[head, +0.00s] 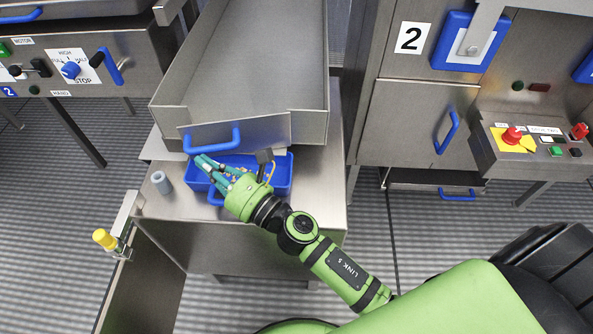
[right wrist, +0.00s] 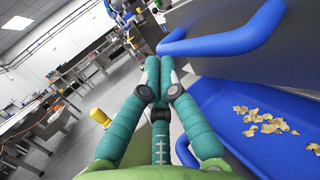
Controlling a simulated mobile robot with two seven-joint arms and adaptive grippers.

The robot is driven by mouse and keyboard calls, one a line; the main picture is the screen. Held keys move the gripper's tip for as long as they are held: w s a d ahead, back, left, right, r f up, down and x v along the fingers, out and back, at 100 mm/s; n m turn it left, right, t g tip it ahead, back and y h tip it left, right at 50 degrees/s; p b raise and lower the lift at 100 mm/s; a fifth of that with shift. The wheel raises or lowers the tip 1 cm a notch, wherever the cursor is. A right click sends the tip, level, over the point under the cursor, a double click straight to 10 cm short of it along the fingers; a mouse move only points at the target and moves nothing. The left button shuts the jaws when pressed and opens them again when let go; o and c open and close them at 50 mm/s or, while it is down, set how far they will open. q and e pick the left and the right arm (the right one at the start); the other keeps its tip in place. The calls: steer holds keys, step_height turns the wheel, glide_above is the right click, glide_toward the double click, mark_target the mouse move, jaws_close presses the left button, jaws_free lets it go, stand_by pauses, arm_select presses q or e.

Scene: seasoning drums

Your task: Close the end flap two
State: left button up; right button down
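The end flap (head: 258,133) is a grey metal plate at the near end of the big steel trough (head: 240,75), with a blue bar handle (head: 212,144) on it. I cannot tell how far it stands open. My right gripper (head: 204,168), green with teal fingers, is just below the handle, over a blue bin (head: 280,177). In the right wrist view the fingers (right wrist: 158,64) come close together at their tips, left of the blue handle (right wrist: 225,42). Nothing shows between them, and whether they are shut is unclear. My left gripper is out of view.
The blue bin holds tan flakes (right wrist: 265,122) and stands on a steel stand (head: 310,190). A small grey cylinder (head: 161,182) stands left of it. A machine marked 2 (head: 412,38) is at the right, a control panel (head: 75,66) at the left.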

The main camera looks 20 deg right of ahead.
steer(key=s+d+f+m+p, duration=0.2)
steer(key=s+d+m, duration=0.4)
steer(key=s+m, duration=0.85)
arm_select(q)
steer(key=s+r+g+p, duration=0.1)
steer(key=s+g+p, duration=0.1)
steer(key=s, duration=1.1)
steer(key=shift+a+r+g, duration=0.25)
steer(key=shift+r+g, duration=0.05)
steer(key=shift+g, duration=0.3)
arm_select(e)
steer(key=w+a+m, duration=0.1)
steer(key=w+a, duration=0.1)
steer(key=w, duration=0.5)
steer(key=w+a+r, duration=0.1)
steer(key=w+a, duration=0.1)
steer(key=w, duration=0.4)
steer(key=shift+w+r+m+g, duration=0.3)
steer(key=shift+w+m+g, duration=0.05)
steer(key=shift+g, duration=0.05)
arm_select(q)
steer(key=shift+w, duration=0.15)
